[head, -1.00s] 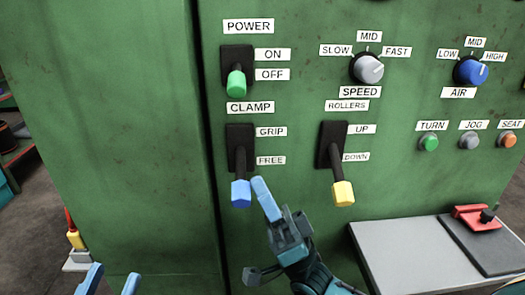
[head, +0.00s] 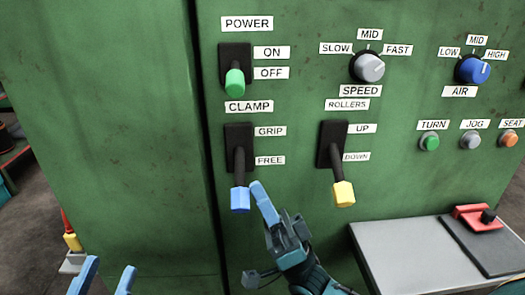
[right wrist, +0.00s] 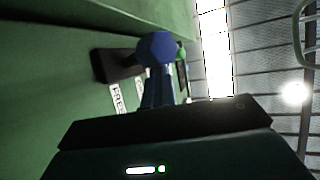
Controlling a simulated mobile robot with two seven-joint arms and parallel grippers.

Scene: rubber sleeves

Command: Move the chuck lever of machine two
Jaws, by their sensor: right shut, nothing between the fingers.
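No label in view reads chuck. The lever marked CLAMP has a blue tip (head: 240,199) and a black slot plate (head: 238,142); it hangs down at the FREE end. My right gripper (head: 257,188) is shut and empty, its blue fingertips close to the right of that tip; I cannot tell whether they touch. In the right wrist view the blue lever tip (right wrist: 155,48) is just beyond the fingers (right wrist: 158,92), with the FREE label (right wrist: 118,98) beside it. My left gripper (head: 106,274) is open and empty at the bottom left.
The yellow-tipped ROLLERS lever (head: 343,194) points down, to the right. The green-tipped POWER lever (head: 235,83) is above, at OFF. SPEED (head: 370,67) and AIR (head: 471,69) knobs and several buttons are further right. A grey ledge (head: 395,250) juts out at lower right.

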